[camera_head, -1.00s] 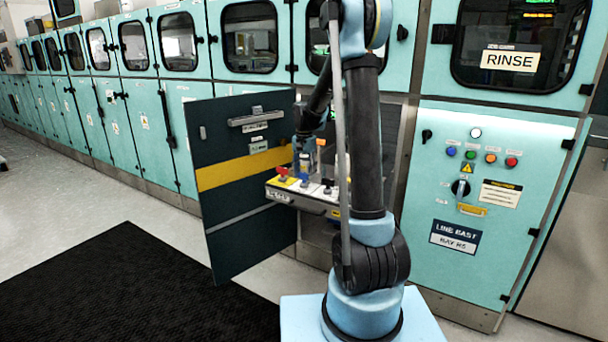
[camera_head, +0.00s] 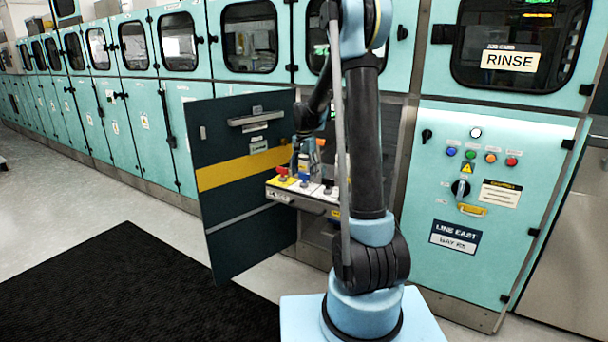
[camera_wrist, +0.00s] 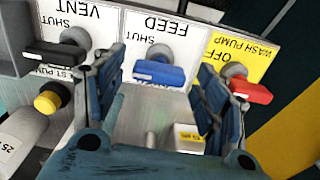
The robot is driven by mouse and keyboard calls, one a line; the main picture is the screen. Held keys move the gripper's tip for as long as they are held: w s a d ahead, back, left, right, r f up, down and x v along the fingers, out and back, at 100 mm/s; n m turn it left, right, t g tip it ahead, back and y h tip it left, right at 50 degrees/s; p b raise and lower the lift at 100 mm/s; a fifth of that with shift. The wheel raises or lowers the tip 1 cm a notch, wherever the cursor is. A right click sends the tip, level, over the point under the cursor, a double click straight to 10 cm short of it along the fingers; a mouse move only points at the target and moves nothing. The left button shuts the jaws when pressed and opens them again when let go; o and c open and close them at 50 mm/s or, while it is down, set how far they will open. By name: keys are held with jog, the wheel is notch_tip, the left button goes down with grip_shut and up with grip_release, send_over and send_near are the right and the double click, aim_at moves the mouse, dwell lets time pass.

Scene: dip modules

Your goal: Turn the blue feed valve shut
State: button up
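The blue feed valve (camera_wrist: 158,73) has a flat bar handle on a grey stem, below an upside-down white FEED label with a SHUT mark in the wrist view. Its handle lies crosswise, almost level in that view. My gripper (camera_wrist: 163,62) is open, with one dark blue finger on each side of the blue handle. Gaps show between the fingers and the handle's ends; I cannot tell their depth difference. In the head view, the gripper (camera_head: 304,150) is small, above the valve panel (camera_head: 313,203).
The black vent valve (camera_wrist: 55,54) stands left of the fingers and the red wash pump valve (camera_wrist: 250,91) right, both close. A yellow button (camera_wrist: 47,101) is at the lower left. The dark open door (camera_head: 240,220) stands left of the panel in the head view.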

aim_at(304, 173)
notch_tip(304, 173, up, 12)
dwell(0.8)
jog(key=s+d+n+t, duration=0.1)
jog(key=s+d+n, duration=0.15)
jog(key=s, duration=0.95)
jog(key=s+d+n, duration=0.2)
jog(key=s+d, duration=0.2)
jog(key=s, duration=0.8)
jog(key=s+d+f+n+t, duration=0.1)
jog(key=s+d+f+n, duration=0.1)
jog(key=s+f, duration=1.1)
jog(key=s+n, duration=0.1)
jog(key=s, duration=0.3)
jog(key=shift+d, duration=0.3)
